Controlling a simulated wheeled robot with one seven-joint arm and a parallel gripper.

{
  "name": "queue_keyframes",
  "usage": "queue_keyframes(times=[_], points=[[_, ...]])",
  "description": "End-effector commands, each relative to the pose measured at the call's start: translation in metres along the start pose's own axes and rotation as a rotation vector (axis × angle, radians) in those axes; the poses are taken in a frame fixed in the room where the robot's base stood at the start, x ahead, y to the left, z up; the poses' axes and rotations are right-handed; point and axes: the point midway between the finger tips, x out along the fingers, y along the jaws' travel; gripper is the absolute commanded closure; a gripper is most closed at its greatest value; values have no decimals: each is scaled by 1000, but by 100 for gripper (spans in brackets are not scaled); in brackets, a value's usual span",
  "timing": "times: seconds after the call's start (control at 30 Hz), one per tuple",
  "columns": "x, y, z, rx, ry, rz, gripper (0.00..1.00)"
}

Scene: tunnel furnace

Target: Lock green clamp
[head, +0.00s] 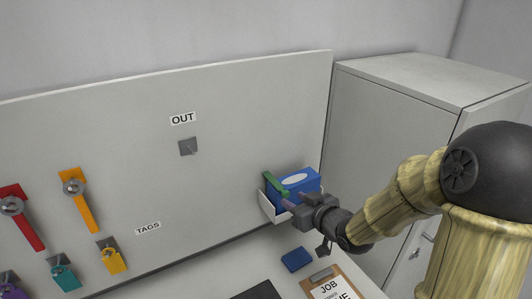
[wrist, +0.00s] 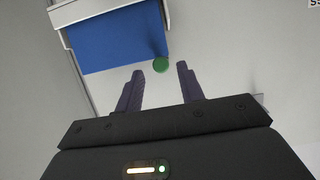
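A green part, which looks like the green clamp (head: 271,182), shows in the head view as a short bar in front of a blue box on the panel's right side. In the wrist view a round green end (wrist: 160,64) lies just beyond and between my fingertips. My gripper (head: 288,201) is close to the green part in the head view. In the wrist view my gripper (wrist: 160,72) has its two dark fingers apart, with nothing held between them. I cannot tell whether a finger touches the green part. The clamp's lower part is hidden.
A white holder (head: 266,205) with the blue box (head: 309,181) is on the panel. Red (head: 27,225) and orange (head: 83,209) handles and several coloured tags hang at left. A grey cabinet (head: 385,125) stands right. A blue block (head: 297,259) and clipboard (head: 318,276) lie below.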

Motion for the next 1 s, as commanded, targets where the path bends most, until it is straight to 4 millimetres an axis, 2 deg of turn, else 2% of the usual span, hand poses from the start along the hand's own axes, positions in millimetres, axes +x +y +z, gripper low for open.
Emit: queue_keyframes(times=[0.3,0.7,0.87,1.0], points=[[-25,0,-1,1,-1,0,62],[-27,1,2,0,-16,10,62],[-34,12,20,8,-130,85,62],[-54,27,48,44,-312,199,62]])
